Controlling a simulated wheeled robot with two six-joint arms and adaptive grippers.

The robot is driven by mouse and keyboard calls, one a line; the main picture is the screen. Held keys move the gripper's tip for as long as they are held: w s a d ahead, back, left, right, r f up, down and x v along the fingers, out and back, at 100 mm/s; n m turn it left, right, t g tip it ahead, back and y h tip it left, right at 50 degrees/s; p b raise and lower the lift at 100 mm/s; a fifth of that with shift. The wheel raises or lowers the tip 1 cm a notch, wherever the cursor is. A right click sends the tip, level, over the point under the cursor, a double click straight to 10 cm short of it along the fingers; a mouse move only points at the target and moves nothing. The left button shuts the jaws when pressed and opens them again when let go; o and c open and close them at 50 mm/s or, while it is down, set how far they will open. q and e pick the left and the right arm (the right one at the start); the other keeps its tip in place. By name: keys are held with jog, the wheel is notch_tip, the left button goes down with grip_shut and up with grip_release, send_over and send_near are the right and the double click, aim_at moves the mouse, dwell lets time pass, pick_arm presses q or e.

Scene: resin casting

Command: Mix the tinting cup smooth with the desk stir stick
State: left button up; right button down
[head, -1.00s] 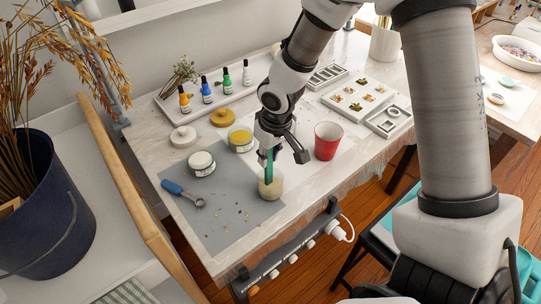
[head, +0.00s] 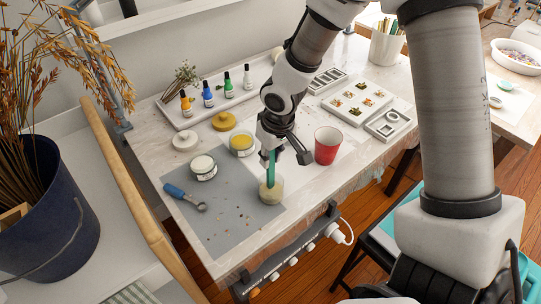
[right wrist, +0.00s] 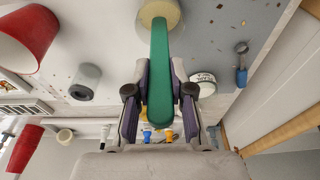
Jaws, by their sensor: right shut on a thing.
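A small clear cup with cream-coloured contents (head: 271,192) stands on the grey mat near the desk's front edge. It also shows in the right wrist view (right wrist: 160,9). A green stir stick (head: 271,170) stands nearly upright with its lower end in the cup. In the right wrist view the stick (right wrist: 160,70) runs from between my fingers into the cup. My right gripper (head: 276,155) is shut on the stick's upper part, above the cup. The stick's tip is hidden in the contents. My left gripper is in neither view.
A red cup (head: 328,145) stands just right of my right gripper. A white jar (head: 203,167), a yellow jar (head: 242,143) and a blue-handled scoop (head: 185,197) lie to the left. Dropper bottles stand on a tray (head: 263,76) behind.

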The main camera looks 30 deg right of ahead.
jog(key=shift+r+p, duration=1.8)
jog(key=shift+r, duration=0.8)
notch_tip(320, 180, up, 4)
jog(key=p, duration=0.3)
jog(key=shift+p, duration=0.35)
jog(key=shift+s, duration=0.1)
jog(key=shift+n, duration=0.3)
